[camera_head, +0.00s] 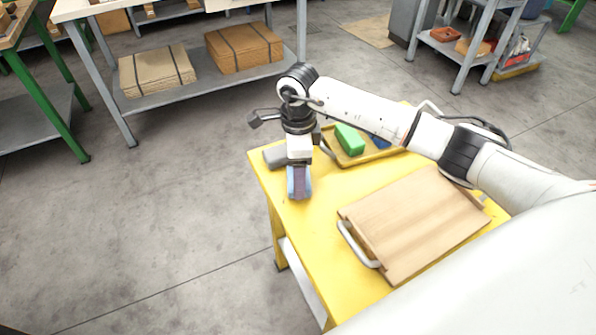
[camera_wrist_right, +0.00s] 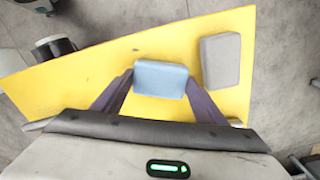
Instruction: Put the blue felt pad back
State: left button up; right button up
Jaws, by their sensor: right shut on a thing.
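My right gripper (camera_head: 299,185) is over the left end of the yellow table, pointing down. In the right wrist view its two dark fingers (camera_wrist_right: 159,88) are shut on a light blue pad (camera_wrist_right: 160,78), which sits between their tips. In the head view the pad is mostly hidden by the fingers. I cannot tell whether it touches the tabletop. A yellow tray (camera_head: 348,160) stands behind and to the right of the gripper; it holds a green block (camera_head: 349,139) and a darker blue item (camera_head: 380,141), partly hidden by my right arm. My left gripper is not in view.
A grey block (camera_head: 273,157) lies beside the gripper on the yellow table (camera_head: 315,235); it also shows in the right wrist view (camera_wrist_right: 220,61). A wooden board (camera_head: 415,220) with a metal handle (camera_head: 356,246) covers the table's right part. Bare tabletop lies between board and gripper.

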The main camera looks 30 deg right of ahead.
jog(key=shift+f, duration=0.2)
jog(key=o, duration=1)
jog(key=shift+r, duration=0.1)
notch_tip(320, 180, up, 12)
jog(key=shift+r, duration=0.15)
